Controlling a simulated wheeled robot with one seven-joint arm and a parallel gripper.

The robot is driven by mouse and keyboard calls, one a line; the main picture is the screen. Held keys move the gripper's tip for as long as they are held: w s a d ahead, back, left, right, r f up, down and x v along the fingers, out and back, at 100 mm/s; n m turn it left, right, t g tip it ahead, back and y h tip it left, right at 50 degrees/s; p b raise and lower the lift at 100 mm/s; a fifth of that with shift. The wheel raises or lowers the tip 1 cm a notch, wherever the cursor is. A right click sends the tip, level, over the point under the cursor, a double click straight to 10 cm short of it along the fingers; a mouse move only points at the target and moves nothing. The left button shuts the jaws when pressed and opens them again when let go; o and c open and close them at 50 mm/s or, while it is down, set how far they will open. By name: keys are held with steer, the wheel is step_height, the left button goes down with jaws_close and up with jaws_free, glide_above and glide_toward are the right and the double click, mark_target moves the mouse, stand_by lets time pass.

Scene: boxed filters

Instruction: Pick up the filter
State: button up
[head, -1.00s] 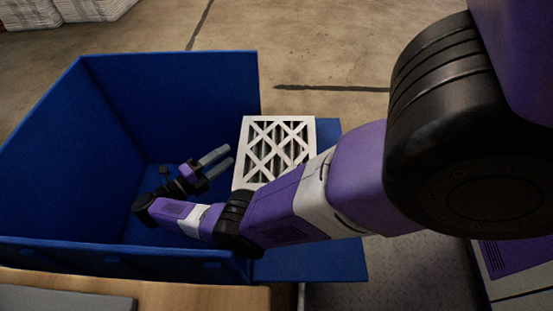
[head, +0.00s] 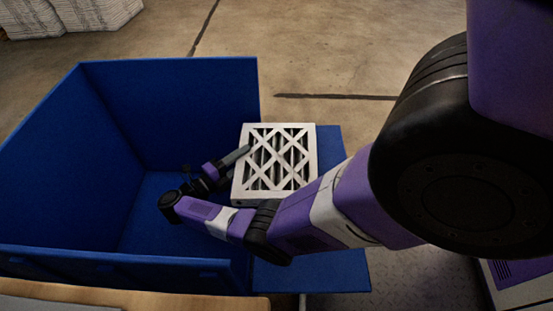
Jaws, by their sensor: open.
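The filter (head: 275,160) is a flat square box with a white lattice frame over dark pleats. It lies on the right part of the blue box's floor, partly behind my arm. My gripper (head: 245,158) is open at the filter's left side, with its fingers pointing right toward it. One finger shows at the filter's left edge; the other is hard to make out, so I cannot tell whether they touch or straddle the filter.
The blue box (head: 170,110) has tall walls at the back and left and a lower front wall. Its right side is open, with a flat blue floor (head: 330,270). A wooden surface (head: 200,302) lies in front. White stacks (head: 75,15) stand at the far left on concrete.

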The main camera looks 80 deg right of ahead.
steer(key=shift+s+d, duration=0.2)
steer(key=shift+d, duration=0.05)
jaws_close()
step_height(320, 180, up, 20)
steer(key=p, duration=0.9)
